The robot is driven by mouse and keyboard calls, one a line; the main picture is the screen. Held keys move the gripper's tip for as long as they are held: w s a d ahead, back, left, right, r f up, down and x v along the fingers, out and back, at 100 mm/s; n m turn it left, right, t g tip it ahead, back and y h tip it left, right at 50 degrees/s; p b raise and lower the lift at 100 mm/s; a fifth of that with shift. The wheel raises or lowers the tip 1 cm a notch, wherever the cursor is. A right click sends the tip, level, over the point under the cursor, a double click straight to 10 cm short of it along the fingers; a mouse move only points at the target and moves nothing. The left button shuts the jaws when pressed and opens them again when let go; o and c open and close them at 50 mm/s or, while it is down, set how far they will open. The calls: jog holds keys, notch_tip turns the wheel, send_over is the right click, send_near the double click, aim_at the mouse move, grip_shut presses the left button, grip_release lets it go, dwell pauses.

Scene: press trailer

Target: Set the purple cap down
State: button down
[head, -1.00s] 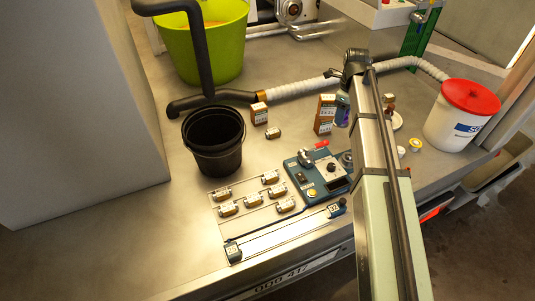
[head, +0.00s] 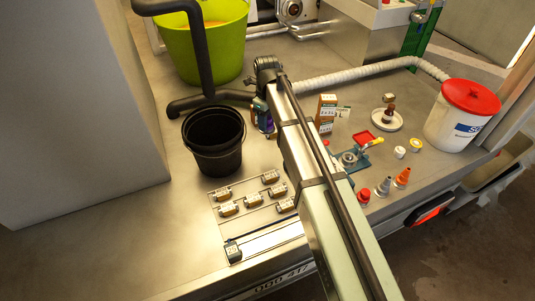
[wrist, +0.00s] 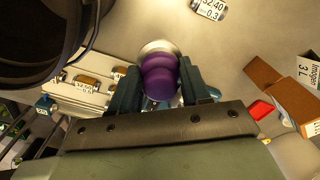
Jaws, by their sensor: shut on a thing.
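The purple cap (wrist: 159,76) is a rounded, stepped knob between the two dark fingers of my gripper (wrist: 158,90) in the wrist view. A pale metallic round edge shows at its far side. My gripper is shut on it. In the head view my gripper (head: 262,114) is just right of the black bucket, with a small purple patch of the cap (head: 266,124) showing. Whether the cap touches the table (head: 180,225) cannot be told. My arm hides most of the blue device.
The black bucket (head: 214,148) stands close left of my gripper. Several labelled metal pieces (head: 254,201) lie on a plate in front. An orange-brown box (head: 326,113), a white dish (head: 387,120) and small cone-tipped bottles (head: 383,187) are to the right. The front left table is clear.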

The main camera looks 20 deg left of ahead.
jog(key=shift+f, duration=6.35)
jog(key=shift+f, duration=0.15)
jog(key=c, duration=0.5)
grip_release()
notch_tip(320, 180, up, 12)
jog(key=shift+r, duration=0.15)
